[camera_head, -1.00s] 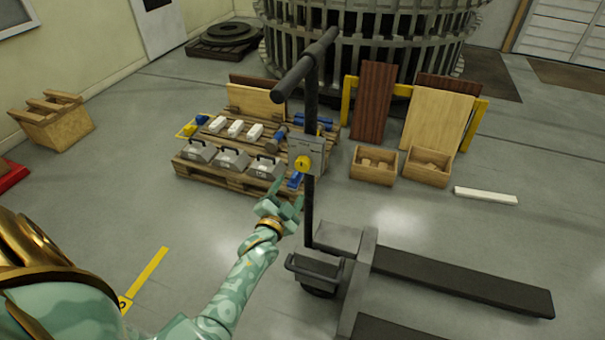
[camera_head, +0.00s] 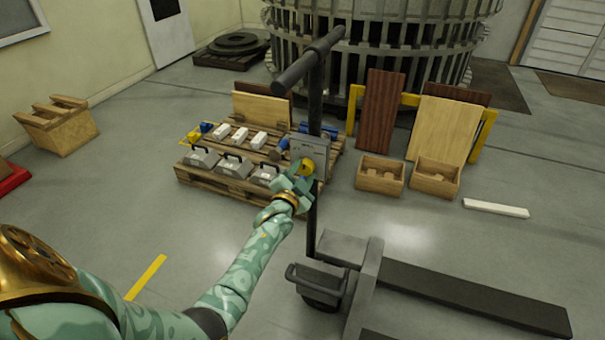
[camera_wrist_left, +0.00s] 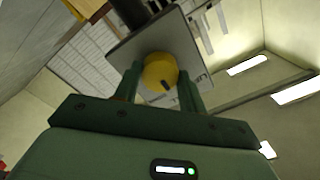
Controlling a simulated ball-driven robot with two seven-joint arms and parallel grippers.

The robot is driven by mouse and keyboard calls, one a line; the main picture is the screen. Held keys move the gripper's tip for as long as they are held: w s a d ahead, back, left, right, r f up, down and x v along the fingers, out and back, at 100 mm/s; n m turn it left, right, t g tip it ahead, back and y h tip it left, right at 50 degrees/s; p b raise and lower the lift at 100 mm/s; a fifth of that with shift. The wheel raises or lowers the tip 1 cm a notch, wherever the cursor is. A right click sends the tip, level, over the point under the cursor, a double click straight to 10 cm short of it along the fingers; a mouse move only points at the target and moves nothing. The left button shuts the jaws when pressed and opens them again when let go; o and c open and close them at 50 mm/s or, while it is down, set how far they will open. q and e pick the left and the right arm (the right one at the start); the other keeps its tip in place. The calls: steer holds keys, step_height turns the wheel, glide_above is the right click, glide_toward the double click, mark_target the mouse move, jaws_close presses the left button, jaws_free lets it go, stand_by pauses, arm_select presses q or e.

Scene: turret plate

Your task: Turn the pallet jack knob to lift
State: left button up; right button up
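The pallet jack knob (camera_head: 307,167) is a yellow round knob on a grey plate (camera_head: 310,147) on the jack's dark upright post. In the left wrist view the knob (camera_wrist_left: 160,70) faces the camera with a dark mark on its lower part. My left gripper (camera_head: 302,178) is at the knob. In the wrist view its two fingers (camera_wrist_left: 162,88) stand open on either side of the knob, with a narrow gap visible. Whether they touch it is hard to see. The pallet jack (camera_head: 370,290) stands on the floor, forks pointing right. My right gripper is not in view.
The jack's T-shaped handle (camera_head: 307,62) rises above the knob. A wooden pallet (camera_head: 215,178) with grey cases and white blocks is behind my gripper. Two wooden boxes (camera_head: 380,177) and leaning boards (camera_head: 445,135) stand at right. The floor front left is mostly clear.

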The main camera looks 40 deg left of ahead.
arm_select(q)
steer(key=shift+n, duration=0.4)
steer(key=n+p, duration=0.2)
steer(key=n, duration=0.1)
steer(key=shift+r+n, duration=0.1)
steer(key=shift+n, duration=0.3)
steer(key=n+p, duration=0.1)
steer(key=n, duration=0.2)
steer(key=shift+n+p, duration=0.5)
steer(key=shift+n, duration=0.6)
steer(key=o, duration=1)
